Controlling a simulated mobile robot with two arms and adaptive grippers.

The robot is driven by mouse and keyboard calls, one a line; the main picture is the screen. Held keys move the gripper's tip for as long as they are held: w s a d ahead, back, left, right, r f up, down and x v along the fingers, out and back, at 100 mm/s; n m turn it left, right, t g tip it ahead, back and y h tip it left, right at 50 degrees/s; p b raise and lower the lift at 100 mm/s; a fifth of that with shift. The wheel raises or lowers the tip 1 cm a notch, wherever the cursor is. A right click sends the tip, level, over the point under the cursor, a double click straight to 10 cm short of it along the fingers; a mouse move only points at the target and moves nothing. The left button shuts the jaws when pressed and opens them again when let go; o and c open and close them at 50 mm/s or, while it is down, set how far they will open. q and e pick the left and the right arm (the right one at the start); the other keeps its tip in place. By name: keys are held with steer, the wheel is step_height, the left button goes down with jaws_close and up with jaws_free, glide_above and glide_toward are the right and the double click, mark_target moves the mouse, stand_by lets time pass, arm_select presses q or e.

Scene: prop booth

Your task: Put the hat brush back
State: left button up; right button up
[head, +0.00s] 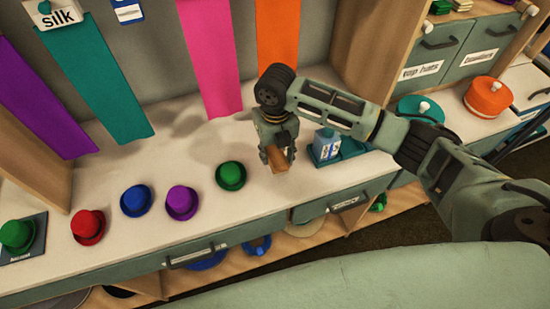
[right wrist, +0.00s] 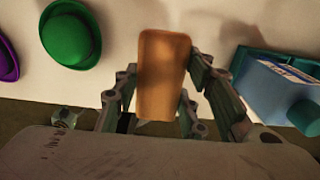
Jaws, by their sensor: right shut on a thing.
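The hat brush shows as a brown wooden block (head: 278,160) in the head view. My right gripper (head: 277,154) is shut on it and holds it near the front edge of the counter. In the right wrist view the brown block (right wrist: 163,75) stands between the two fingers of my right gripper (right wrist: 160,100). I cannot tell whether it touches the counter, and its bristles are not seen. My left gripper is not in view.
A green hat (head: 231,176), a purple hat (head: 182,202), a blue hat (head: 136,200) and a red hat (head: 88,226) stand along the counter (head: 150,160) to the left. Another green hat (head: 17,235) sits on a dark pad. Coloured ribbons hang behind. Drawers and a shelf are below.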

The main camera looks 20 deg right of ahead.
mark_target(275, 159)
steer(key=shift+w+f, duration=0.15)
steer(key=shift+w, duration=0.1)
step_height(275, 159, down, 3)
steer(key=shift+p, duration=0.5)
steer(key=shift+f, duration=0.5)
steer(key=shift+f, duration=0.1)
steer(key=o, duration=1)
step_height(275, 159, up, 12)
steer(key=shift+r+b, duration=0.15)
steer(key=shift+b, duration=0.6)
